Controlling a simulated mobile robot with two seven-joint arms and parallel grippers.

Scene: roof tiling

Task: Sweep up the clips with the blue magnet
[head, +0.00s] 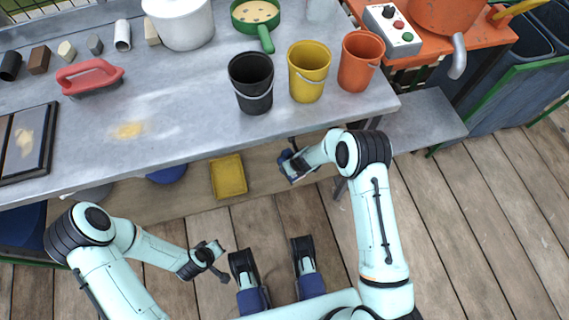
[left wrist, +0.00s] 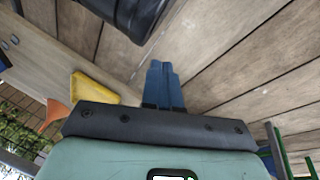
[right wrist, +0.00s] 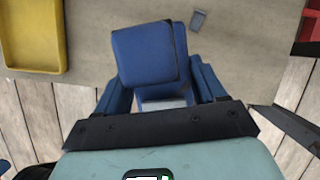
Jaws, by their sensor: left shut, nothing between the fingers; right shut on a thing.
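The blue magnet (right wrist: 148,55) is a blue block between the fingers of my right gripper (right wrist: 165,92), which is shut on it. In the head view my right gripper (head: 293,168) holds it at the bench's front edge, over the lower shelf. A small grey piece (right wrist: 198,20), possibly a clip, lies on the shelf just beyond the magnet, apart from it. I cannot make out other clips. My left gripper (head: 218,262) is shut and empty over the floor; its closed blue fingers show in the left wrist view (left wrist: 162,85).
A yellow tray (head: 229,177) lies on the lower shelf (head: 200,205), left of the magnet. On the bench (head: 190,110) stand black (head: 251,84), yellow (head: 309,72) and orange (head: 361,62) buckets, with a red-handled tool (head: 90,77) at left. The wooden floor is open in front.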

